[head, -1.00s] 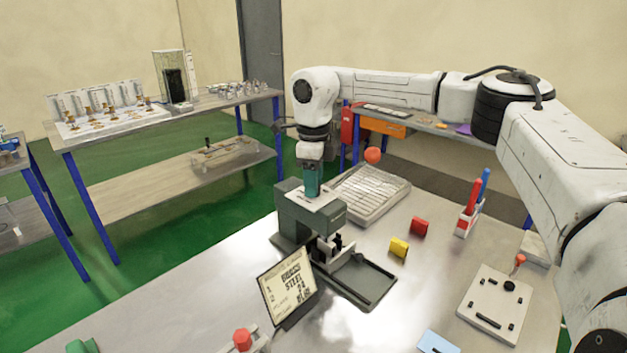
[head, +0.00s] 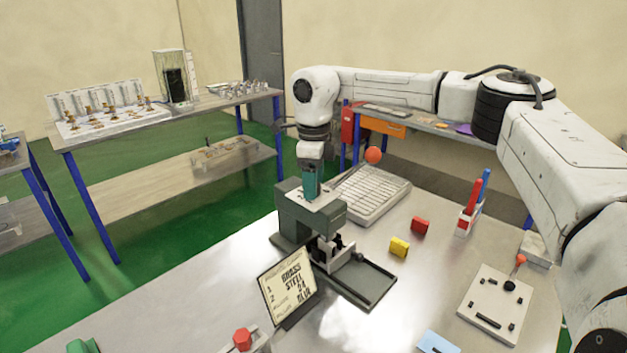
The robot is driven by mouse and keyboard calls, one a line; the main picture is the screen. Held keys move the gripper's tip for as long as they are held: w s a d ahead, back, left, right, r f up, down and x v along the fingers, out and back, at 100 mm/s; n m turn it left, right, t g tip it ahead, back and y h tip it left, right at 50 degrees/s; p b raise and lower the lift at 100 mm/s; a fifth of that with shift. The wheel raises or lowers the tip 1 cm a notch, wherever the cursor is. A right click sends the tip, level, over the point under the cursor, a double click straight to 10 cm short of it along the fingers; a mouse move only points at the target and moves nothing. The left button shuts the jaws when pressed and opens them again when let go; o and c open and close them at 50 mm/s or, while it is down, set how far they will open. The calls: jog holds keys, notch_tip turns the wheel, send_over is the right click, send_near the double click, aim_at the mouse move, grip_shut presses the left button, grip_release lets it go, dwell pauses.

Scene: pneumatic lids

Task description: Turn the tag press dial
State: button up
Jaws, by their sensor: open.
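The tag press (head: 294,218) is a dark green-grey machine on the metal table, with a pale top plate and a flat tray (head: 366,285) at its front right. A red ball knob (head: 373,155) stands up behind it on a thin lever. My gripper (head: 311,195) points straight down onto the top plate of the press, with its teal fingers at or just above it. The fingers are open. The dial itself is hidden by the fingers or too small to make out. A sign card (head: 288,290) with words such as BRASS and STEEL stands in front of the press.
A red block (head: 419,226), a yellow block (head: 399,247) and a holder with red and blue sticks (head: 467,222) stand to the right. A pale panel with a red-knobbed lever (head: 490,308) is at far right.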

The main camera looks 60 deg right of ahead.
notch_tip(320, 180, up, 11)
jog(key=b, duration=0.1)
dwell(0.5)
jog(key=shift+f, duration=0.1)
dwell(0.3)
